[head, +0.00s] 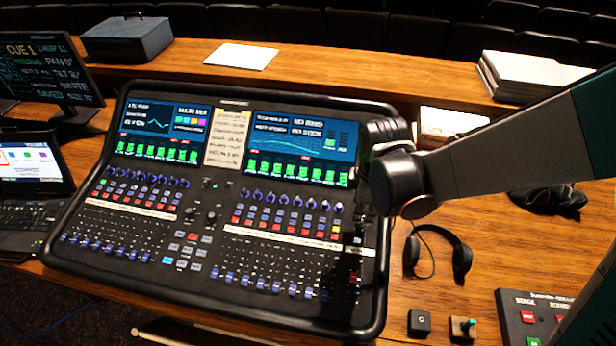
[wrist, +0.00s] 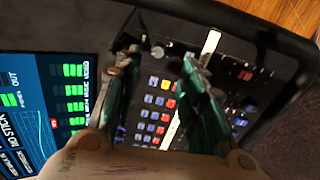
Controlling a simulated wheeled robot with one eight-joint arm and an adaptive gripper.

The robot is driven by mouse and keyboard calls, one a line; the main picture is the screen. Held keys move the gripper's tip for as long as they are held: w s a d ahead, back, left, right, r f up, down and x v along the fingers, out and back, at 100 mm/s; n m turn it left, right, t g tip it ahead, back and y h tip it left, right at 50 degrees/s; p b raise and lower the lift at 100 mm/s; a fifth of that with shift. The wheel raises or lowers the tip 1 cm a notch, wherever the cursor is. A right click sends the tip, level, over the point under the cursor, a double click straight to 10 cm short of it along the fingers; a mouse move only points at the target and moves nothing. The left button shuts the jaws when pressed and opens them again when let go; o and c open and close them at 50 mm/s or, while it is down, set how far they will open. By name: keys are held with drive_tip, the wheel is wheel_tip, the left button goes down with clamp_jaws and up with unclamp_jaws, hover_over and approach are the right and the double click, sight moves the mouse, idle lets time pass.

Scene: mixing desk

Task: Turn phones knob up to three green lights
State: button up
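The mixing desk (head: 215,262) is a black console with two screens, lit buttons and rows of knobs and faders. In the wrist view, my gripper (wrist: 158,58) is over the desk's panel with its two green-and-grey fingers apart. A small pale round knob (wrist: 157,52) shows between the fingertips; its label cannot be read, and I cannot tell whether a finger touches it. I see no three-light green row beside it. In the head view, my arm covers the desk's right edge and my gripper cannot be made out clearly.
Black headphones (head: 437,252) lie right of the desk. A small black box (head: 419,323) and a control box with red and green buttons (head: 528,318) are at the front right. A monitor (head: 45,70) and a laptop (head: 32,165) stand at left. Papers (head: 241,56) lie behind.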

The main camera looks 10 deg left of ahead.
drive_tip(key=f+b, duration=0.1)
drive_tip(key=f, duration=0.1)
drive_tip(key=w+f+b, duration=0.1)
drive_tip(key=f, duration=0.1)
drive_tip(key=f+b, duration=0.2)
drive_tip(key=f, duration=0.1)
drive_tip(key=shift+w, duration=0.15)
drive_tip(key=shift+c, duration=0.6)
clamp_jaws()
